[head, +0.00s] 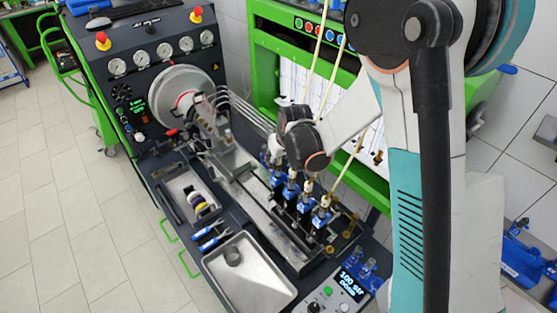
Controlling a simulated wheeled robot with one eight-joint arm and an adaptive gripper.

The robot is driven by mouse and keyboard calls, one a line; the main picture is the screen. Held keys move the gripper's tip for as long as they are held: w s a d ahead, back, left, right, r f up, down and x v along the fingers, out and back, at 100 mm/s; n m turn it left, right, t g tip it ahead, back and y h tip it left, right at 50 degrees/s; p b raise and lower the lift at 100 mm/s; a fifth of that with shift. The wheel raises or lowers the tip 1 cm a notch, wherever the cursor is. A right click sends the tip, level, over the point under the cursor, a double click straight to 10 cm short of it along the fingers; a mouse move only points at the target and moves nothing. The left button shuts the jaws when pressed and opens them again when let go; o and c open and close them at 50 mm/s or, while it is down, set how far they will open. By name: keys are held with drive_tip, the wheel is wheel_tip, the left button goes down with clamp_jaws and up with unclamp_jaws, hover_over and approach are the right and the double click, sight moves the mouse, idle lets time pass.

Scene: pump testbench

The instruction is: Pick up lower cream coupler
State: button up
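Cream couplers sit on top of a row of blue injectors in the middle of the head view. The lowest cream coupler in the picture (325,201) stands on the front blue injector (320,217), and a thin cream hose rises from it to the upper right. Another cream coupler (308,187) is just behind it, to the upper left. My wrist is above and left of these couplers, near the back of the row. My gripper's fingers cannot be made out at the wrist, so whether they are open or shut, or hold anything, is unclear.
A metal tray (262,284) lies at the bench front, with blue-handled tools (210,237) and a small parts tray (184,190) to its left. A control box (335,292) stands right of the tray. A green-framed cabinet (264,60) is behind the row. Thin hoses hang above.

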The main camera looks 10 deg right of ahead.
clamp_jaws()
drive_tip(key=shift+r, duration=0.1)
wheel_tip(320, 180, up, 20)
drive_tip(key=b, duration=0.2)
idle(0.6)
